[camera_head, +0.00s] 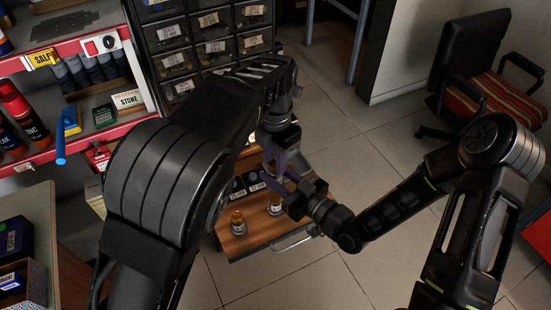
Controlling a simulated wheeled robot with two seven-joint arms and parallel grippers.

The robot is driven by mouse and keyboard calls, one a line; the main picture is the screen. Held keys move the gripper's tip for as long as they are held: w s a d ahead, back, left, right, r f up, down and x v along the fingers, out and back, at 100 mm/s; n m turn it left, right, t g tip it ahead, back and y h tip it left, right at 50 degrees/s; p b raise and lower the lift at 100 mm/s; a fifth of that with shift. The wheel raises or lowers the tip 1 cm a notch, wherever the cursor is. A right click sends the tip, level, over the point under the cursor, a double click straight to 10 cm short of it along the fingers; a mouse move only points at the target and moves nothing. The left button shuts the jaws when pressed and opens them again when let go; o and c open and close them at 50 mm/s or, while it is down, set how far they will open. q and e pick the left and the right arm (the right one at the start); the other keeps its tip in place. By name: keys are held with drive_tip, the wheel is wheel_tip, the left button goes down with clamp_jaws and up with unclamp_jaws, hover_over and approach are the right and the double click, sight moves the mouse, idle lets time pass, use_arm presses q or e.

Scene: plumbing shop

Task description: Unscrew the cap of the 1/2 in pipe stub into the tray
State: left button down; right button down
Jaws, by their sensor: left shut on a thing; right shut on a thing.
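My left gripper (277,152) reaches down from above over the wooden bench top (252,240). It is shut on the upper end of a pipe stub, where its cap is; the fingers mostly hide it. My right gripper (284,183) comes in from the right, just below, and is shut on the same stub's body. The contact is small and partly hidden. Two other stubs with brass-coloured tops stand upright on the bench, one at the front left (238,224) and one below my grippers (275,205). I cannot make out the tray with certainty.
Dark label cards (238,187) with small print stand on the bench behind the stubs. A metal rail (295,240) runs along its front right edge. A drawer cabinet (210,45) stands behind, red shelves (75,30) at left. The tiled floor at right is clear up to a chair (490,85).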

use_arm(q)
drive_tip(key=n, duration=0.5)
drive_tip(key=shift+a+f+n, duration=0.15)
drive_tip(key=shift+f+n, duration=0.05)
drive_tip(key=shift+n, duration=0.1)
drive_tip(key=shift+r+n, duration=0.25)
drive_tip(key=shift+n, duration=0.75)
drive_tip(key=c, duration=1.1)
unclamp_jaws()
drive_tip(key=shift+c, duration=0.2)
